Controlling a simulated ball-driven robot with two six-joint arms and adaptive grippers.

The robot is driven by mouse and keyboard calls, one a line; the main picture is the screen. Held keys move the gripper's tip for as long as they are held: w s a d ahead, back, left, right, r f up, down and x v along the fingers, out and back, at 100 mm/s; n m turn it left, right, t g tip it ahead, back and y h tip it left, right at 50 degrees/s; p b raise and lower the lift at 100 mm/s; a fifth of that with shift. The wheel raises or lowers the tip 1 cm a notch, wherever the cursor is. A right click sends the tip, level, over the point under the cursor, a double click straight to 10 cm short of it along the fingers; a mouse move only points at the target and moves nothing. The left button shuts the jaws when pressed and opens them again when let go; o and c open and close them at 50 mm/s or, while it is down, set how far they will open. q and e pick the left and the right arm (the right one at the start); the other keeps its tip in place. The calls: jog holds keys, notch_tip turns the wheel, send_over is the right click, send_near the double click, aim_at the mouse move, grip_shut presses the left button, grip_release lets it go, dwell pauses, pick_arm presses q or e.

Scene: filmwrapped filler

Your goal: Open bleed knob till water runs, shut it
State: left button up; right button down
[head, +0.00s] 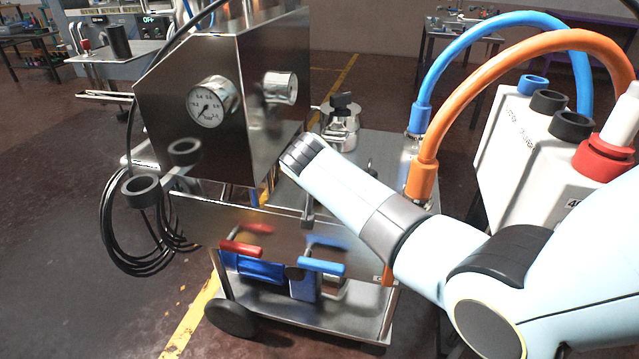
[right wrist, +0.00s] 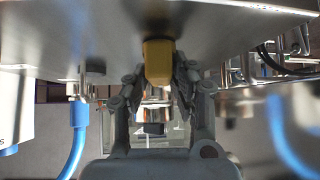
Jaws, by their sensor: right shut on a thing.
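In the right wrist view, my right gripper (right wrist: 159,78) has its two dark fingers on either side of a yellow knob (right wrist: 158,60), which I take as the bleed knob, and is shut on it. The knob sits by a shiny steel surface. Below it in that picture is a clear vessel (right wrist: 172,133); I see no running water. In the head view my right arm reaches in from the right to the steel housing (head: 195,125); its gripper and the knob are hidden there. A gauge (head: 211,101) is on the housing's front. My left gripper is not in view.
A red-handled valve (head: 242,248) and a blue-handled valve (head: 321,266) sit below the housing on a wheeled steel cart (head: 300,318). Blue (head: 470,45) and orange (head: 500,50) hoses arch at right. Black cable (head: 115,240) hangs at left.

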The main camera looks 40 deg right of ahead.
jog(key=shift+w+f+m+g+h+b, duration=0.1)
jog(key=shift+f+m+g+h+b, duration=0.1)
jog(key=shift+m+g+h+b, duration=0.6)
jog(key=m+g+b, duration=0.1)
jog(key=m+b, duration=0.2)
jog(key=m+g+h+b, duration=0.1)
jog(key=m+g+b, duration=0.1)
jog(key=m, duration=0.1)
jog(key=shift+g+b, duration=0.3)
jog(key=shift+b, duration=0.1)
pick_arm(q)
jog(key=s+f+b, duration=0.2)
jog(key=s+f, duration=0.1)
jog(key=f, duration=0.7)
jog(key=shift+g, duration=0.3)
pick_arm(e)
jog(key=shift+r+m+g, duration=0.1)
jog(key=shift+m+g, duration=0.8)
jog(key=shift+m, duration=0.3)
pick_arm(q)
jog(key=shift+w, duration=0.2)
pick_arm(e)
jog(key=c, duration=1.2)
grip_release()
jog(key=shift+o, duration=0.2)
jog(key=shift+r, duration=0.1)
jog(key=v, duration=1.2)
jog(key=shift+a, duration=0.2)
